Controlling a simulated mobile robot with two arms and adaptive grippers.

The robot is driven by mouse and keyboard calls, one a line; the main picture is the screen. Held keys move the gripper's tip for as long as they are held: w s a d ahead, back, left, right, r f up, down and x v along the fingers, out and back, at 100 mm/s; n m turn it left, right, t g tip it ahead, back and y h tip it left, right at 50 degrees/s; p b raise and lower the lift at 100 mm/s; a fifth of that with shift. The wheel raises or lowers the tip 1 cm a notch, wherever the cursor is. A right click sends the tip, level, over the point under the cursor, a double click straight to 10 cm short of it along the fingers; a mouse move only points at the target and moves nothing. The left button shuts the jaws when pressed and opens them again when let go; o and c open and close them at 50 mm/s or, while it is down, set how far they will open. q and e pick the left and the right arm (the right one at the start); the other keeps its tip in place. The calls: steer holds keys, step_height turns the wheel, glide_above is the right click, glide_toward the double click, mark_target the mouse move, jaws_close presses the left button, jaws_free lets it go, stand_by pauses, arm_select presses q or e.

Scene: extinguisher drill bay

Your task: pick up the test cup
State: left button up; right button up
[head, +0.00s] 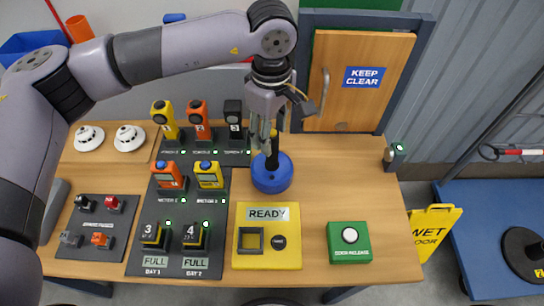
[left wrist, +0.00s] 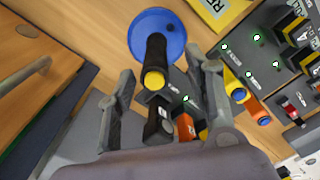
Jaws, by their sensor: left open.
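The test cup, which I take to be the round blue piece (head: 271,178) with a black upright handle and yellow tip, stands on the wooden table right of the dark meter boards. In the left wrist view its blue base (left wrist: 157,22) is at the top, with the handle pointing towards the camera. My left gripper (head: 264,134) is above it, pointing down, close to the handle top. In the left wrist view the open fingers (left wrist: 160,76) lie either side of the yellow tip. I cannot tell whether they touch it. My right gripper is not in view.
Torches (head: 198,122) and meters (head: 169,178) stand on dark boards to the left. A yellow READY box (head: 267,260) is in front, and a green door-release box (head: 349,252) front right. A KEEP CLEAR door (head: 352,100) is behind. Bare table lies right of the cup.

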mark_target(272, 158)
arm_select(q)
steer(key=shift+f, duration=0.2)
steer(key=f+p, duration=0.2)
steer(key=f, duration=0.1)
steer(key=f+p, duration=0.1)
steer(key=shift+w+f, duration=0.2)
steer(key=shift+w, duration=0.15)
steer(key=shift+f, duration=0.25)
steer(key=shift+c, duration=0.4)
jaws_close()
